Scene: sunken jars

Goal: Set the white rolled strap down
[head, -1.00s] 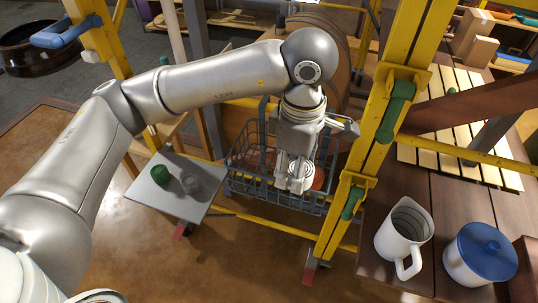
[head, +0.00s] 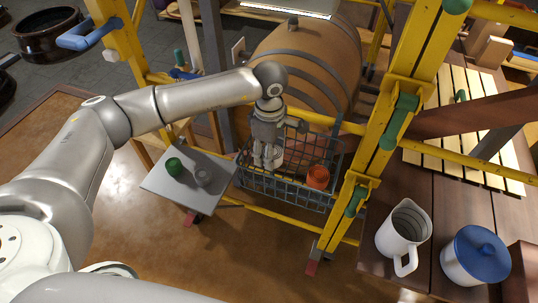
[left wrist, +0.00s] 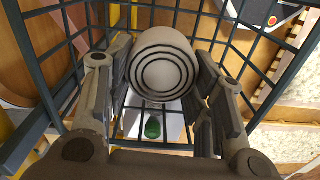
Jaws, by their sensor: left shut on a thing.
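My left gripper (head: 266,162) reaches down into the blue-grey wire basket (head: 290,193), toward its left side. In the left wrist view its fingers (left wrist: 162,95) are closed around the white rolled strap (left wrist: 163,72), whose dark spiral lines face the camera. Basket bars (left wrist: 62,98) surround the strap on several sides in that view. In the head view the strap is hard to tell apart from the pale fingers. I cannot tell whether the strap touches the basket floor. My right gripper is not in view.
A yellow post (head: 385,130) stands close on the right. A wooden barrel (head: 310,60) lies behind.

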